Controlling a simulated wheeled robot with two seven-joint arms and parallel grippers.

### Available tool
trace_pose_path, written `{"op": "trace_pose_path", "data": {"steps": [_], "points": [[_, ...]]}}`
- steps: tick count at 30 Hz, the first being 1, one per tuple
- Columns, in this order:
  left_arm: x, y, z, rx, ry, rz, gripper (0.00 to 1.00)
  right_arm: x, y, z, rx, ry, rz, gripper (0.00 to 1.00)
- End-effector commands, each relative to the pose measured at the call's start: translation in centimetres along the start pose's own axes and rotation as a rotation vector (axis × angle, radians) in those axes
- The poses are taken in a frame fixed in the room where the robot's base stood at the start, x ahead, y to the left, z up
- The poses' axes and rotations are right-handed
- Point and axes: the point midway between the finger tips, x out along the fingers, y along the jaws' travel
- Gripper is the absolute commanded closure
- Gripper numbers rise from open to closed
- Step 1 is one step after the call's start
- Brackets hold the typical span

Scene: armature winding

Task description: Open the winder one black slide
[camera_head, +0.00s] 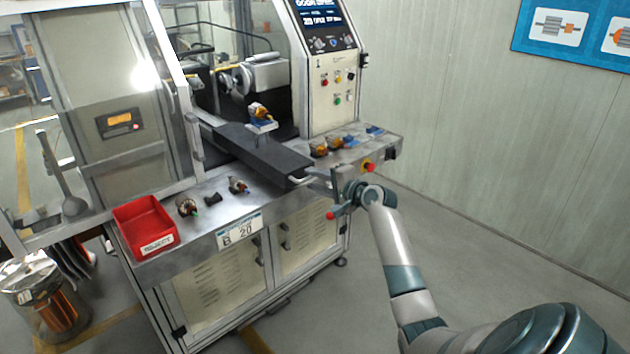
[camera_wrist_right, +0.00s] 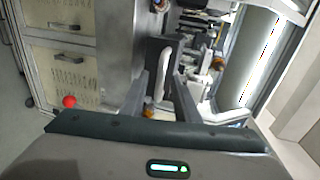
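The black slide (camera_head: 255,148) of the winder (camera_head: 315,75) runs from the machine's opening out to the front edge of the metal bench. A pale handle (camera_head: 300,180) sits on its front end. My right gripper (camera_head: 322,190) is just right of the handle. In the right wrist view, the gripper (camera_wrist_right: 164,82) is open, and the handle (camera_wrist_right: 163,65) shows between its two fingers, with a gap visible. I cannot tell whether a finger touches it. An armature in a blue holder (camera_head: 262,124) stands above the slide. My left gripper is not in view.
A red bin (camera_head: 145,225) and several small parts (camera_head: 187,206) lie on the bench left of the slide. Armatures (camera_head: 320,148) and a red button (camera_head: 368,167) are to its right. The floor in front right is free. A copper-wire drum (camera_head: 50,300) stands at lower left.

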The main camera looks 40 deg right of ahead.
Motion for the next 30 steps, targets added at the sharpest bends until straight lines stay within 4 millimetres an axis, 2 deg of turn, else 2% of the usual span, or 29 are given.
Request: {"op": "trace_pose_path", "data": {"steps": [8,14,20,30], "points": [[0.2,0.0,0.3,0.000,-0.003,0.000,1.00,-0.5,0.0,0.0,0.000,0.001,-0.001,0.71],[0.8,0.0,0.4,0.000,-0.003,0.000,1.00,-2.3,0.2,-0.1,-0.002,0.001,0.000,0.71],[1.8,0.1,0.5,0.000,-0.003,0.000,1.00,-5.6,0.3,-0.1,-0.004,0.002,0.000,0.71],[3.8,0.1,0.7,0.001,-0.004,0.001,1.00,-12.5,0.4,0.0,-0.004,0.002,0.001,0.71]]}}
